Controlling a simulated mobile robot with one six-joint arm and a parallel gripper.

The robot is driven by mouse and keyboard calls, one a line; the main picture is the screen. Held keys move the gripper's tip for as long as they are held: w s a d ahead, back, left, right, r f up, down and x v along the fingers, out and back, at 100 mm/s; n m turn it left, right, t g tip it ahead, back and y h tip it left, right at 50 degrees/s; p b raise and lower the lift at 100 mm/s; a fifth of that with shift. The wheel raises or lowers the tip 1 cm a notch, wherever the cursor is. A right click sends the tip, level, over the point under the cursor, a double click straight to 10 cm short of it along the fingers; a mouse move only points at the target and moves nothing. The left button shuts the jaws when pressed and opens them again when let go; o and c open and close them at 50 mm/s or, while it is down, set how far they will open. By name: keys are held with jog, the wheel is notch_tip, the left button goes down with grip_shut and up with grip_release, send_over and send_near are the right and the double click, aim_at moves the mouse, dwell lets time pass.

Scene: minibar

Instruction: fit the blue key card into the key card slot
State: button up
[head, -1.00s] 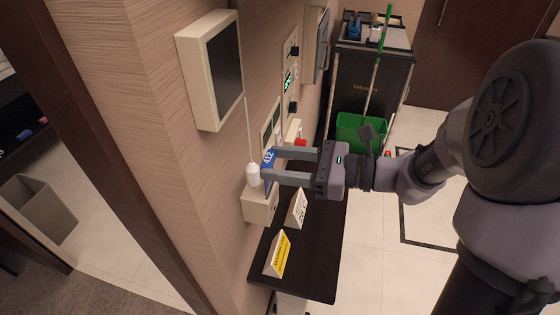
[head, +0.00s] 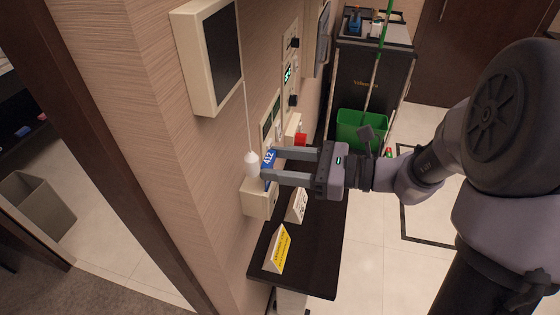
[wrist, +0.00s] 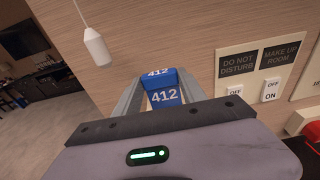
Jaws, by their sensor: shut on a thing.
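The blue key card (head: 268,159) marked 412 is held between the fingertips of my gripper (head: 271,164), close to the wall. It also shows between the two fingers in the wrist view (wrist: 165,98), with 412 on two faces. A cream box (head: 257,199) on the wall lies just below the card and looks like the key card slot. Its opening cannot be made out, and the box is not seen in the wrist view. The card appears above the box and apart from it.
A white pull cord with a bulb-shaped end (head: 251,164) hangs just left of the card. A switch panel (wrist: 258,73) is on the wall to the right. Below, a dark shelf (head: 315,265) carries a yellow-and-white sign (head: 276,250) and another folded sign (head: 299,205).

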jog(key=shift+f+b, duration=1.2)
jog(key=shift+f, duration=0.4)
jog(key=o, duration=1.4)
jog(key=p+v, duration=0.3)
jog(key=v, duration=1.4)
jog(key=shift+s+d+p, duration=0.15)
jog(key=shift+d+p, duration=0.05)
jog(key=shift+p, duration=0.1)
